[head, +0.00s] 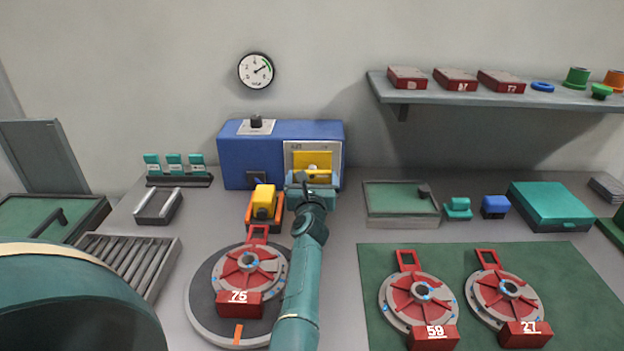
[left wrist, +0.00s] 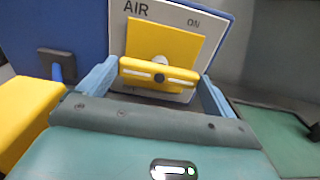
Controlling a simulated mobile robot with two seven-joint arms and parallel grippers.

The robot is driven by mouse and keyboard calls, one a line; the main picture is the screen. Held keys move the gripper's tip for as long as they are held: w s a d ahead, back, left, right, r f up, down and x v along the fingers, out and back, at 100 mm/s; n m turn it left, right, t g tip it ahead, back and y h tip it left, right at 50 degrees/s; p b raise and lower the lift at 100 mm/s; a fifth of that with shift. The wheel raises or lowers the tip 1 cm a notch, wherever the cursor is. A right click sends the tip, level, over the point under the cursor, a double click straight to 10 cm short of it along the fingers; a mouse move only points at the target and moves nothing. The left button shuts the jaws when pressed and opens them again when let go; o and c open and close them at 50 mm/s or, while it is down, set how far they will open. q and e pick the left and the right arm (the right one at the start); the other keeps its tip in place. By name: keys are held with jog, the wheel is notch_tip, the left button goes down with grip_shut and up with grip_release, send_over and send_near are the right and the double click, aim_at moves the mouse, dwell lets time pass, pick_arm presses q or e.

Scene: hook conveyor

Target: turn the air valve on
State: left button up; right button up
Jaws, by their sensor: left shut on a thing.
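The air valve is a yellow handle (left wrist: 160,72) on a white panel marked AIR (left wrist: 180,18), with ON at its upper right. In the head view the yellow valve (head: 313,160) sits on the front of a blue box (head: 265,155). My left gripper (head: 313,178) is at the panel, and in the left wrist view its two blue fingers (left wrist: 158,78) are either side of the handle's crossbar, shut on it. The crossbar lies nearly level, with a yellow plate behind it. The panel's lower lettering is mostly hidden. My right gripper does not show.
A yellow block (head: 263,200) in an orange holder stands just left of my gripper. A turntable (head: 203,292) with a red fixture marked 76 is in front. A green tray (head: 400,205) lies to the right. A gauge (head: 256,70) hangs on the wall above.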

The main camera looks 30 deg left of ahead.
pick_arm(q)
jog(key=n, duration=0.4)
jog(key=shift+n, duration=0.4)
jog(key=n, duration=0.4)
jog(key=shift+r+n, duration=0.1)
jog(key=shift+n, duration=0.2)
jog(key=n, duration=0.4)
jog(key=shift+a+p, duration=0.1)
jog(key=shift+p, duration=0.25)
jog(key=shift+n, duration=2.5)
jog(key=o, duration=0.7)
